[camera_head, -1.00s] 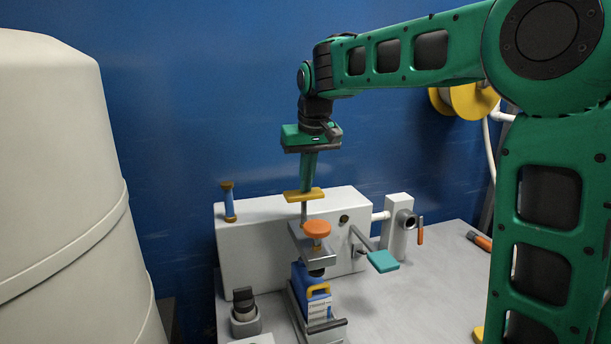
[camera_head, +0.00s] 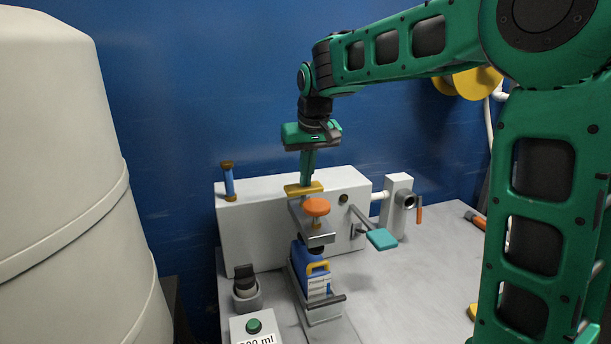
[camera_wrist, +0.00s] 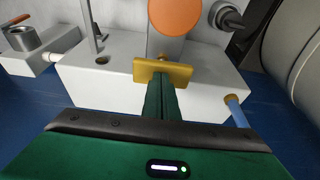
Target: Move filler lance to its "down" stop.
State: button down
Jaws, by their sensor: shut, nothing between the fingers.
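The filler lance shows as a yellow crossbar (camera_head: 304,189) just above a grey bracket at the front of the white housing. In the wrist view the yellow crossbar (camera_wrist: 163,72) lies across the fingertips. My gripper (camera_head: 306,181) points down, shut and empty, with its green fingers at the top of the crossbar and seemingly touching it. The fingers also show in the wrist view (camera_wrist: 161,88). The lance's rod is largely hidden below the crossbar. A blue bottle (camera_head: 305,258) with a yellow handle stands under the bracket.
An orange knob (camera_head: 316,207) sits close in front of the crossbar. A teal-paddled lever (camera_head: 382,239) sticks out at the right. A black knob (camera_head: 245,279) and a green button (camera_head: 254,326) stand at front left. A large cream tank (camera_head: 60,190) fills the left.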

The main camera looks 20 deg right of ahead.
jog(key=w+v, duration=0.1)
jog(key=v, duration=1.1)
jog(key=s+d+f+m+g+h, duration=0.1)
jog(key=s+d+f+m, duration=0.1)
jog(key=s+d+f, duration=0.4)
jog(key=s+d+f+m+g, duration=0.1)
jog(key=s+d+f, duration=0.1)
jog(key=s+d, duration=0.65)
jog(key=s+d+f+m, duration=0.1)
jog(key=s+f, duration=0.6)
jog(key=s, duration=0.3)
jog(key=s+d+f+m+g+y, duration=0.1)
jog(key=s+d+f+m, duration=0.1)
jog(key=s+f, duration=0.5)
jog(key=s, duration=0.4)
jog(key=shift+s+f, duration=0.3)
jog(key=shift+f, duration=0.05)
jog(key=shift+w+f+g, duration=0.2)
jog(key=shift+w+g, duration=0.1)
jog(key=shift+w, duration=0.35)
